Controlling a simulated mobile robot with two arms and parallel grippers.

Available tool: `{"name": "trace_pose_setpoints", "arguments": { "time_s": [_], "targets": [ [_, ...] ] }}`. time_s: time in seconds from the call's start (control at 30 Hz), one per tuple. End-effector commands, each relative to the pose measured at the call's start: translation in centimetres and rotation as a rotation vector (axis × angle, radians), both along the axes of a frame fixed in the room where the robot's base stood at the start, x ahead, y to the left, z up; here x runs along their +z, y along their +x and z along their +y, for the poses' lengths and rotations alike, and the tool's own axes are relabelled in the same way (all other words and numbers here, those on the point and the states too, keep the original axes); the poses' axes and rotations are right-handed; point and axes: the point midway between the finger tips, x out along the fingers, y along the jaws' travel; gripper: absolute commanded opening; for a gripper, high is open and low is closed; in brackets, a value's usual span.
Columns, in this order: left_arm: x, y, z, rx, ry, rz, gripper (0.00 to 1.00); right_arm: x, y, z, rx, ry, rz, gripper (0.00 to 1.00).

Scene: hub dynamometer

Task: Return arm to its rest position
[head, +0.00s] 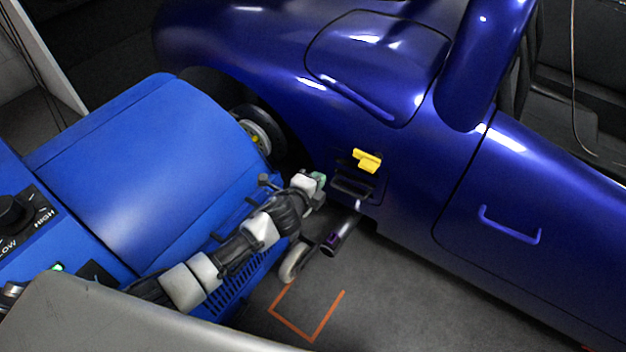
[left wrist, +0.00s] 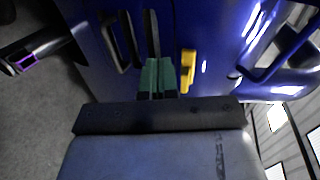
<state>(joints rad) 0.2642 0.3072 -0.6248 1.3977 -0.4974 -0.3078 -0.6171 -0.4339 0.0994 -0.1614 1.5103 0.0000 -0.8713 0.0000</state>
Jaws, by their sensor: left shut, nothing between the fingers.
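My left arm reaches in from the lower left of the head view, over the front of the blue dynamometer unit (head: 130,170). My left gripper (head: 321,181) is at the arm's end, close to the side of the dark blue car (head: 270,60). Its green fingers also show in the left wrist view (left wrist: 157,75), shut and empty, in front of dark slotted vents on the car's side. A yellow latch (head: 367,160) on the car is just right of the fingers and apart from them. My right gripper is in neither view.
An exhaust pipe (head: 341,236) with a purple band sticks out below the gripper. A caster wheel (head: 294,262) and an orange floor marking (head: 309,325) are below. The control panel with a knob (head: 14,212) is at the left. The grey floor (head: 420,300) is clear at the lower right.

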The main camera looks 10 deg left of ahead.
Motion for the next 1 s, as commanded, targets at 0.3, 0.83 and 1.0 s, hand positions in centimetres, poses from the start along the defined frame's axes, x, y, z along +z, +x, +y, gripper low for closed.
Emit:
{"name": "trace_pose_setpoints", "arguments": {
  "time_s": [0.3, 0.83, 1.0],
  "targets": [
    [0.5, -1.7, 0.5, 0.0, 0.0, 0.001, 0.0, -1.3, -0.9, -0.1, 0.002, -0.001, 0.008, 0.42],
    [0.9, -16.4, 4.3, 0.653, -0.621, 0.513, 0.0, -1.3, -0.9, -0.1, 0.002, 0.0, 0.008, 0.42],
    [1.7, -22.3, 5.9, 0.87, -0.772, 0.686, 0.0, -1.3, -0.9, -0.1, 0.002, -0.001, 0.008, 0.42]
  ]
}}
